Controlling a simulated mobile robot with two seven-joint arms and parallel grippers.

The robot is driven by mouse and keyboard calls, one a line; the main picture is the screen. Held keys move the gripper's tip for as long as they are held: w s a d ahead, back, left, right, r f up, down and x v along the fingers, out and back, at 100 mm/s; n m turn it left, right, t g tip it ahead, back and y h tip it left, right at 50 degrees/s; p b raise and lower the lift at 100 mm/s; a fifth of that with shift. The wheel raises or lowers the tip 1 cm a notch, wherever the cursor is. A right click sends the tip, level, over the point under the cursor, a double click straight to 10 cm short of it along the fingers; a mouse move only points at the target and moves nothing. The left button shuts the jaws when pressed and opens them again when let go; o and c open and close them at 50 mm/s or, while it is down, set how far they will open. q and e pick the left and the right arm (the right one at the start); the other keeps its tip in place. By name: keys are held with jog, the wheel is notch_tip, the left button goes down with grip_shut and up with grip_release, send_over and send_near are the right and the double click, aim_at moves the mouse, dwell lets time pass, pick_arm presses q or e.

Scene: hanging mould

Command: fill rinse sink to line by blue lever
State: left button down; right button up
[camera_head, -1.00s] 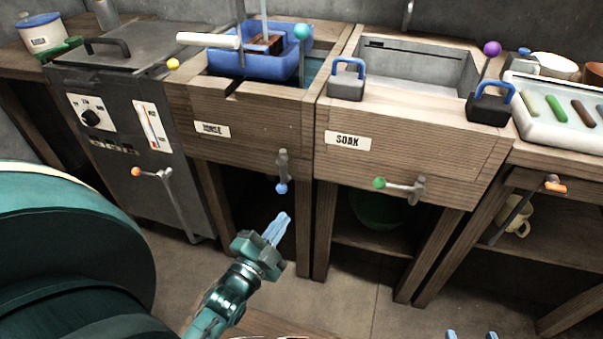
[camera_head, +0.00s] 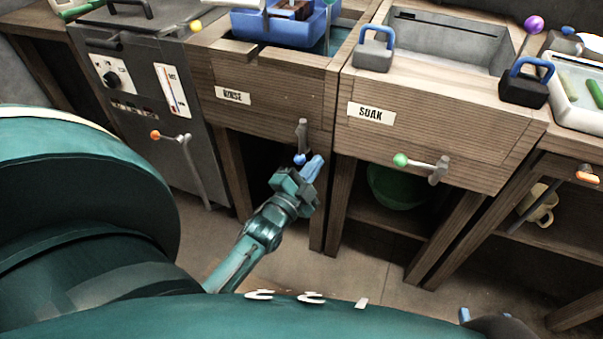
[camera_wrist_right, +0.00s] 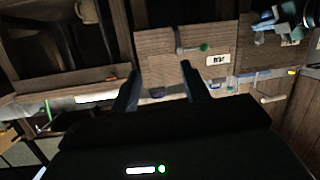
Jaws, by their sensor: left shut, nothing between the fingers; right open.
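The rinse sink (camera_head: 262,75) is a wooden-fronted basin with a RINSE label (camera_head: 232,95). A blue tub stands over its opening, and a strip of teal shows beside the tub; no fill line can be made out. The blue lever (camera_head: 302,134) hangs straight down from the sink front, with a blue ball (camera_head: 299,160) at its lower end. My left gripper (camera_head: 315,166) is shut and empty, its light blue fingertips close beside the ball at the right; contact cannot be told. My right gripper (camera_wrist_right: 160,75) is open and empty, facing the soak sink front.
The soak sink (camera_head: 430,125) with its green-balled lever (camera_head: 425,165) is to the right. A grey heater cabinet with an orange-balled lever (camera_head: 170,137) is to the left. A green bowl (camera_head: 395,188) sits under the soak sink. The floor below the rinse sink is open.

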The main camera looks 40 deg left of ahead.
aim_at(303, 163)
pick_arm(q)
jog(key=shift+w+a+f+b, duration=0.2)
jog(key=shift+a+f, duration=0.1)
jog(key=shift+a, duration=0.25)
jog(key=shift+w+a+f+b, duration=0.15)
jog(key=shift+a+f+b, duration=0.15)
jog(key=shift+a, duration=0.25)
jog(key=shift+w+a+f+b, duration=0.15)
jog(key=shift+a+f, duration=0.2)
jog(key=shift+a, duration=0.2)
pick_arm(e)
jog(key=shift+w+a+r+t, duration=0.1)
jog(key=shift+w+a+t, duration=0.2)
jog(key=shift+t, duration=0.4)
pick_arm(q)
jog(key=shift+a+m+p, duration=0.2)
jog(key=shift+m+p, duration=0.1)
jog(key=shift+m, duration=0.2)
